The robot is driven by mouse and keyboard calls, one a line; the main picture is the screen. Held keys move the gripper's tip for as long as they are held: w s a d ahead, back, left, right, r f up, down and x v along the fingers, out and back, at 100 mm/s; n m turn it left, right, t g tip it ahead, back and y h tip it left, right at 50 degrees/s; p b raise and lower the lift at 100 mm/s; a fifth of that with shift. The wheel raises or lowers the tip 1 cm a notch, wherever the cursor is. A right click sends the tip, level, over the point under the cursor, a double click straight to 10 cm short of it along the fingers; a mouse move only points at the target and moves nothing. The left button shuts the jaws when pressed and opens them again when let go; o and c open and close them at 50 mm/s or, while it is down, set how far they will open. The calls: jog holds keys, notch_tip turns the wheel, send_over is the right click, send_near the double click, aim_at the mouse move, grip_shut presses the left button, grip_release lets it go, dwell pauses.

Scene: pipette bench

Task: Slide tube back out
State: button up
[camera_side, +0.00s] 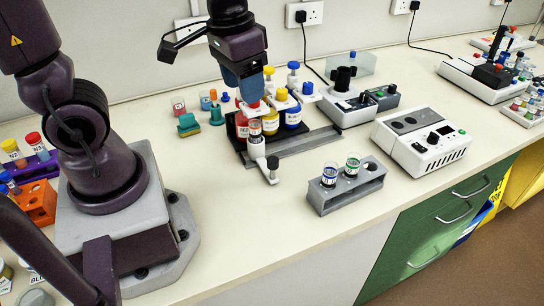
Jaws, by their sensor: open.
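Two clear tubes stand upright in a grey rack (330,203) near the bench's front. The blue-marked tube (330,175) is on the left and the green-marked tube (352,165) is beside it; the rack hides their lower parts. My gripper (248,94) points down with blue fingers above the red-labelled bottle, up and left of the rack. It is open and appears empty. The gap between its fingers is hard to see from this angle. A white tool with a dark end (265,160) projects forward from the bottle stand, left of the tubes.
Bottles with red (255,112), yellow (270,121) and blue (292,113) labels crowd a dark holder below my gripper. A device with a black top (345,100) stands behind the rack. A white instrument box (420,142) is to its right.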

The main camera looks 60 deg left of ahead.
aim_at(273, 159)
jog(key=w+a+f+n+g, duration=0.1)
jog(key=w+a+f+n, duration=0.25)
jog(key=w+f, duration=0.45)
jog(key=shift+n, duration=0.25)
jog(key=f, duration=0.4)
jog(key=s+f, duration=0.1)
jog(key=f, duration=0.4)
jog(key=d+f, duration=0.1)
jog(key=f, duration=0.3)
jog(key=shift+s+f, duration=0.15)
jog(key=shift+f, duration=0.1)
grip_shut()
